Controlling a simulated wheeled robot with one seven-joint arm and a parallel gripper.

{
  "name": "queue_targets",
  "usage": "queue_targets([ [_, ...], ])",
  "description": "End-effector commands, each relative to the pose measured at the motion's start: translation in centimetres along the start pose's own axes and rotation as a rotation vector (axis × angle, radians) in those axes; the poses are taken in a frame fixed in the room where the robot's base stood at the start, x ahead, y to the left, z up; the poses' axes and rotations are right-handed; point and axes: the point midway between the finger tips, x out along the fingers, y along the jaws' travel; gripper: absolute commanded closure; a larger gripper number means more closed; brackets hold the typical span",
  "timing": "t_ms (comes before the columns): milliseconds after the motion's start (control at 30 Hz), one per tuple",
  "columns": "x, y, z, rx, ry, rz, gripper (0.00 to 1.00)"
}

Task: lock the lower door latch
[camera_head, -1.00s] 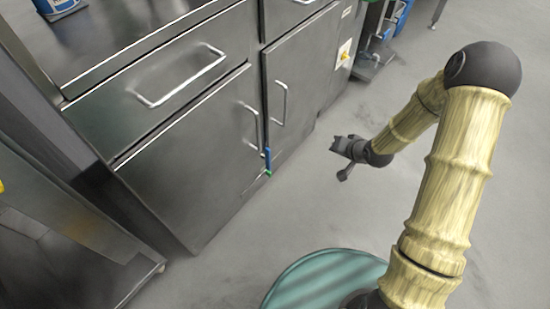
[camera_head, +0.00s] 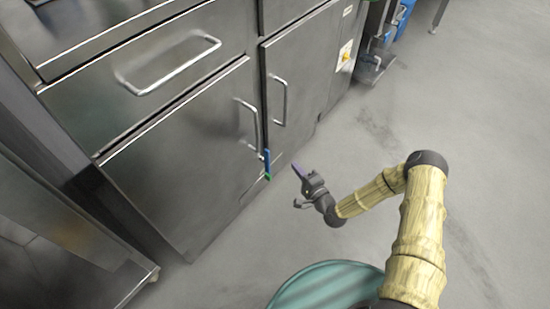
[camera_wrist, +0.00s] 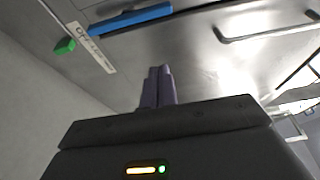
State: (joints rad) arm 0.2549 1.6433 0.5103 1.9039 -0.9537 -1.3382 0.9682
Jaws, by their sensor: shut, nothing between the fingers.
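The lower door latch is a blue bar (camera_head: 266,161) at the edge of the lower left cabinet door (camera_head: 190,165), with a small green piece (camera_head: 267,176) at its lower end. In the wrist view the blue bar (camera_wrist: 131,18) crosses the top, and the green piece (camera_wrist: 64,46) sits at the upper left beside a white marked strip (camera_wrist: 92,47). My gripper (camera_head: 297,168) is shut and empty, with its purple fingers pointing toward the cabinet. It is to the right of the latch, apart from it. The purple fingertips (camera_wrist: 159,70) touch each other in the wrist view.
The lower doors have vertical handles (camera_head: 250,125) and (camera_head: 281,100), close to the latch. A drawer with a wide handle (camera_head: 168,68) is above. The grey floor (camera_head: 400,140) to the right is open. A teal round surface (camera_head: 318,284) is at the bottom.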

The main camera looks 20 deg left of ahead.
Motion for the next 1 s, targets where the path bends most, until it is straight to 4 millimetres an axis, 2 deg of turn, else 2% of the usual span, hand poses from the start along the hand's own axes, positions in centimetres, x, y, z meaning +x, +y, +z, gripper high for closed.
queue_targets([
  [233, 0.1, 0.0, 0.0, -0.003, -0.002, 0.002, 1.00],
  [367, 0.9, 0.1, 0.0, -0.004, -0.003, 0.001, 1.00],
  [1000, 10.2, 0.3, 0.1, -0.006, -0.004, 0.001, 1.00],
])
